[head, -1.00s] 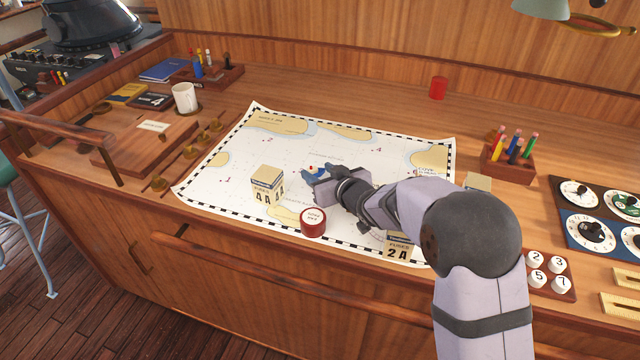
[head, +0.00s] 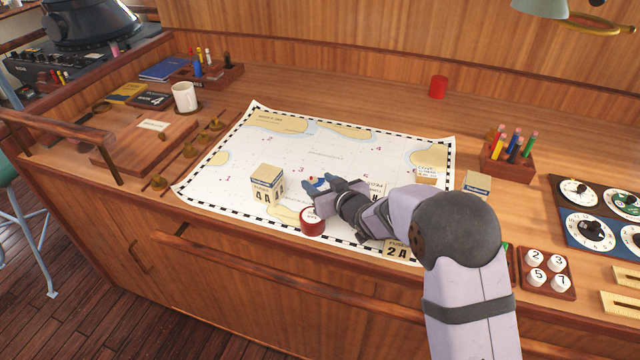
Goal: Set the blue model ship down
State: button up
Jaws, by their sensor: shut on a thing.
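The blue model ship (head: 317,183) is small, with a bit of red and white on top. It shows at the tip of my gripper (head: 325,187), which is shut on it, over the middle of the paper chart (head: 330,153). The fingers hide part of the ship. I cannot tell whether its hull touches the chart or hangs just above it.
A red round tin (head: 312,222) stands just in front of the ship. A fuse box (head: 267,183) stands to its left, and another (head: 399,249) lies partly under my arm. A small box (head: 426,174) is on the chart's right. The chart's far half is clear.

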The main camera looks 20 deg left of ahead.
jog(key=shift+s+d+f, duration=0.15)
jog(key=shift+s+f, duration=0.05)
jog(key=shift+f, duration=0.45)
jog(key=o, duration=1)
jog(key=shift+s+f, duration=0.1)
jog(key=shift+f, duration=0.1)
jog(key=shift+r, duration=0.1)
jog(key=shift+r+p, duration=0.45)
jog(key=shift+r, duration=0.15)
jog(key=v, duration=0.4)
jog(key=b+v, duration=0.1)
jog(key=v, duration=0.2)
jog(key=b+v, duration=0.1)
jog(key=v, duration=0.3)
jog(key=shift+d+r, duration=0.2)
jog(key=shift+r, duration=0.35)
